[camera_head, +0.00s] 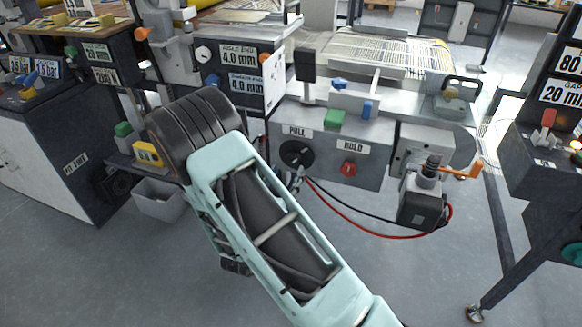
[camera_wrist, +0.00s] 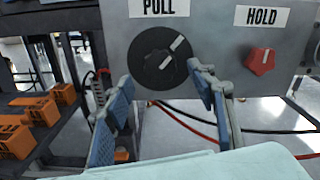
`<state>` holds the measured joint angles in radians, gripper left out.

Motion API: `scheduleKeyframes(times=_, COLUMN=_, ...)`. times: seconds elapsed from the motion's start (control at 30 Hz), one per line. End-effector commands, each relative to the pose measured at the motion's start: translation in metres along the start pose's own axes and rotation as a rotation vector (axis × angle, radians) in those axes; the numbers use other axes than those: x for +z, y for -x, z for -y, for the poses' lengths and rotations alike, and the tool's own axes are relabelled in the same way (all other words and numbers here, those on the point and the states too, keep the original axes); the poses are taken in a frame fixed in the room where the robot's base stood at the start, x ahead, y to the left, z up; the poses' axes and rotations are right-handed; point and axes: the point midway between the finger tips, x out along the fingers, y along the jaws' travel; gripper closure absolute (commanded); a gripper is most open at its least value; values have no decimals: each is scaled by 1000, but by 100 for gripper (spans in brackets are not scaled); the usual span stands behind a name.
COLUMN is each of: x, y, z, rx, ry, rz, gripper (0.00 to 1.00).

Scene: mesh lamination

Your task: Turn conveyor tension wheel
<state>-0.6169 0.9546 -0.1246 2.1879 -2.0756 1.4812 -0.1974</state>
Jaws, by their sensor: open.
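A black round wheel (camera_wrist: 150,60) with a pale marker line sits under the PULL label on a grey panel. It also shows in the head view (camera_head: 293,153). No label names it as the tension wheel. My gripper (camera_wrist: 160,80) is open, with its blue-padded fingers apart. In the wrist view the fingertips lie to the left and right of the wheel's lower part. Nothing is between the fingers, and I cannot tell whether they touch the wheel. In the head view my arm hides most of the gripper (camera_head: 298,182).
A red knob (camera_wrist: 262,61) sits under the HOLD label to the right. A green button (camera_head: 334,118) is on top of the panel. A motor box with an orange crank (camera_head: 462,172) stands at right. Black and red cables (camera_head: 380,231) hang below. Orange bins (camera_wrist: 35,110) are at left.

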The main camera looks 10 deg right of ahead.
Motion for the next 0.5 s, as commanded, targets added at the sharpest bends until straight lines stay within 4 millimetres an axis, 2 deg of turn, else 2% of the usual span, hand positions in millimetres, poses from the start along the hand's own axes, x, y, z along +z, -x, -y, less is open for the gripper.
scheduleKeyframes(times=0.1, x=-1, y=-21, z=1, rx=-3, ry=-2, rz=1, gripper=49)
scheduleKeyframes(times=0.2, x=-1, y=-34, z=0, rx=-2, ry=-1, rz=-1, gripper=49)
scheduleKeyframes(times=0.5, x=0, y=-45, z=0, rx=1, ry=0, rz=-1, gripper=49)
